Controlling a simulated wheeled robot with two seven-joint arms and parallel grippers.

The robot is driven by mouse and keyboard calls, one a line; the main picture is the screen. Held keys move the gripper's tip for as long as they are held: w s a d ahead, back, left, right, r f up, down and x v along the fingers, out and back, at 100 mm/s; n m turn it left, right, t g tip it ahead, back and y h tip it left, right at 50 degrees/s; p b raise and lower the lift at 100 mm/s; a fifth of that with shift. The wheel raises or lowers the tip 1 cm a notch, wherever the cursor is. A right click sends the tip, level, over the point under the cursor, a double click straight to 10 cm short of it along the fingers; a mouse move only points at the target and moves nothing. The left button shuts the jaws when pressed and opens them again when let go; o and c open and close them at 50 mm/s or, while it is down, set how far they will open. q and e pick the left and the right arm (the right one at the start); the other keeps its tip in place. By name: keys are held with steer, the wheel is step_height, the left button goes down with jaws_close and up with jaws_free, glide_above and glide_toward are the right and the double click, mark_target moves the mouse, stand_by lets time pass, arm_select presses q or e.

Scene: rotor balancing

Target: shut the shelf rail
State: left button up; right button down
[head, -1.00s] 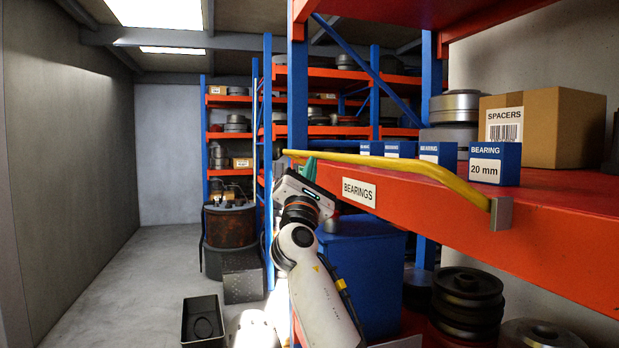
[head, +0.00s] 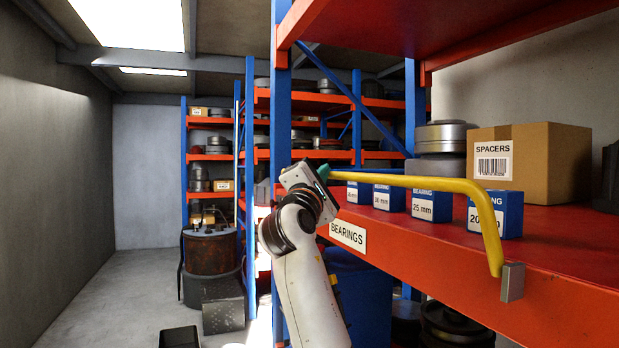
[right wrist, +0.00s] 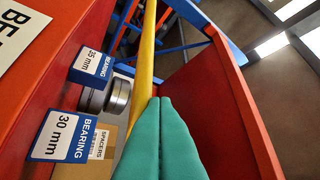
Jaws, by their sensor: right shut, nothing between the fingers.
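The yellow shelf rail (head: 430,184) stands raised above the front edge of the red shelf (head: 560,275). Its near end bends down to a grey bracket (head: 512,282) on that edge. My right gripper (head: 323,172) is at the rail's far part, its teal fingers shut with nothing between them. In the right wrist view, the teal fingertips (right wrist: 160,102) lie against or just beside the rail (right wrist: 148,50); contact is not certain. The rail's far end is hidden behind the gripper. My left gripper is not in view.
Blue bearing boxes (head: 429,206) stand in a row behind the rail. Behind them are a cardboard spacers box (head: 527,158) and metal discs (head: 440,137). A blue upright (head: 281,105) rises behind my right gripper. The floor at left (head: 130,300) is mostly clear.

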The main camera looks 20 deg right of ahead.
steer(key=shift+s+d+r, duration=0.3)
steer(key=shift+d+r, duration=0.2)
steer(key=shift+d, duration=0.2)
steer(key=shift+w+d+p, duration=0.1)
steer(key=shift+d+p, duration=0.1)
steer(key=shift+p, duration=0.1)
steer(key=shift+d+r, duration=0.1)
steer(key=shift+d, duration=0.15)
